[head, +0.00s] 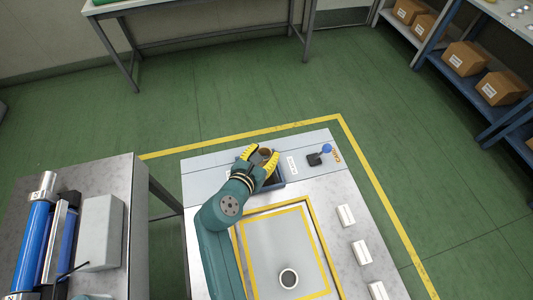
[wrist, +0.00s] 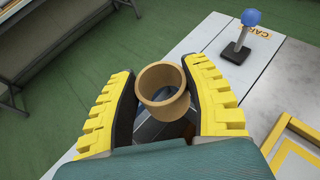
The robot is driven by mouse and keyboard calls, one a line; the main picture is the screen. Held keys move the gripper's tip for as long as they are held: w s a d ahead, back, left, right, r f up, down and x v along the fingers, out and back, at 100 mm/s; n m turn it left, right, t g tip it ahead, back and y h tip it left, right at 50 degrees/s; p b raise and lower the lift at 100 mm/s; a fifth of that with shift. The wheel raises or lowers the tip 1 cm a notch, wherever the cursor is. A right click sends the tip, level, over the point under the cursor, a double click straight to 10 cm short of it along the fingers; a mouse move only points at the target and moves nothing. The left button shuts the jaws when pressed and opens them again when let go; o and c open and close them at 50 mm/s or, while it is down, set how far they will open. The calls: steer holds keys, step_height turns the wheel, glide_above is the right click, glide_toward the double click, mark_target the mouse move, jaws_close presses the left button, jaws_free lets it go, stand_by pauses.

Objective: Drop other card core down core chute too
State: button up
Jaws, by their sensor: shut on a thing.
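My gripper (head: 262,160) is shut on a brown card core (wrist: 161,89), a short open tube. In the wrist view the core stands roughly upright between the black pads of the two yellow fingers, and I look into its open top. In the head view the core (head: 265,152) shows between the fingertips. A dark blue-grey opening with raised walls, which looks like the core chute (head: 277,183), lies under and beside the gripper near the bench's far end. Its inside is mostly hidden by my gripper and the core.
A blue-knobbed lever (head: 320,156) stands right of the chute. White blocks (head: 346,215) line the bench's right side. A machine with blue rollers (head: 32,235) stands left. Shelves with boxes (head: 466,58) stand far right.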

step_height(320, 180, down, 4)
steer(key=b, duration=0.3)
steer(key=shift+r, duration=0.25)
steer(key=o, duration=0.8)
steer(key=shift+o, duration=0.2)
steer(key=v, duration=1.2)
